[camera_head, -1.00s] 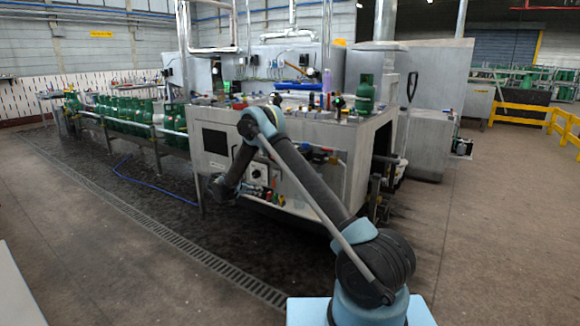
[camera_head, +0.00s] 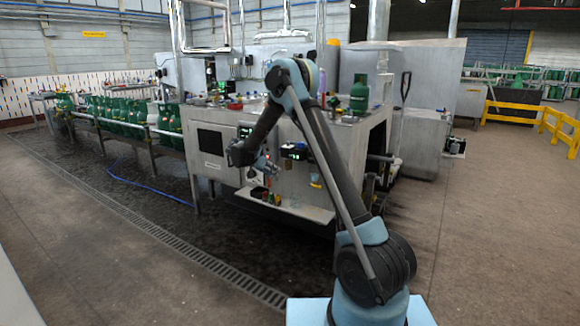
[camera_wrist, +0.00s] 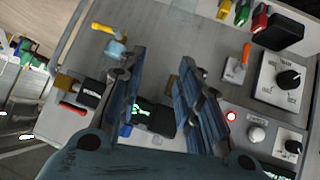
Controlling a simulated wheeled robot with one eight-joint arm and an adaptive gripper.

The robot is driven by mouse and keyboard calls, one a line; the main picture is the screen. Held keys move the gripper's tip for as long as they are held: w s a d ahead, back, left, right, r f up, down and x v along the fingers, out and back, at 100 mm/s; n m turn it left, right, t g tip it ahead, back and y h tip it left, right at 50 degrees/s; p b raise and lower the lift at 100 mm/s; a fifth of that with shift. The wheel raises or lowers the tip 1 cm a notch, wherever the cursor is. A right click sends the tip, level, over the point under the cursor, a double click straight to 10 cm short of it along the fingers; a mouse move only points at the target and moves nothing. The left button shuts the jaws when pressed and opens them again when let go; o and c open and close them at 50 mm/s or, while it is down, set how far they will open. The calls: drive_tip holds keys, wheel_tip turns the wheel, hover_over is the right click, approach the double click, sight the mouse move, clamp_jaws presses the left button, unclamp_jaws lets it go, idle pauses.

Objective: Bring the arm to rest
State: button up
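My gripper (camera_head: 268,166) is at the end of my raised, bent arm, in front of the grey machine (camera_head: 210,143). In the wrist view, my gripper (camera_wrist: 157,75) has its two dark blue fingers spread with a clear gap between them. Nothing is held in the gap. I cannot tell the exact distance from the fingers to the panel.
A green cylinder (camera_head: 359,96) stands on the machine's top. Several green cylinders stand along the conveyor (camera_head: 100,124) at the left. A blue hose (camera_head: 150,188) lies on the floor. Yellow barriers (camera_head: 515,112) stand at the far right. The floor at the right is open.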

drive_tip(key=s+d+r+n+g+y, duration=0.1)
drive_tip(key=s+d+r+n+g, duration=0.1)
drive_tip(key=s+d+r, duration=0.95)
drive_tip(key=s+d+r+n+g+y, duration=0.2)
drive_tip(key=s+d+r, duration=0.1)
drive_tip(key=s+d, duration=1.05)
drive_tip(key=s+d+f+n+y, duration=0.1)
drive_tip(key=s+d+f+y, duration=0.15)
drive_tip(key=s, duration=1.45)
drive_tip(key=s+f+n+y, duration=0.1)
drive_tip(key=s+f, duration=0.3)
drive_tip(key=s, duration=0.3)
drive_tip(key=s+f+n+y, duration=0.1)
drive_tip(key=s+f, duration=0.4)
drive_tip(key=s, duration=0.3)
drive_tip(key=shift+s+d+f+g, duration=0.2)
drive_tip(key=shift+s+d+g, duration=0.1)
drive_tip(key=shift+w+f, duration=0.2)
drive_tip(key=shift+w, duration=0.2)
drive_tip(key=shift+s, duration=0.1)
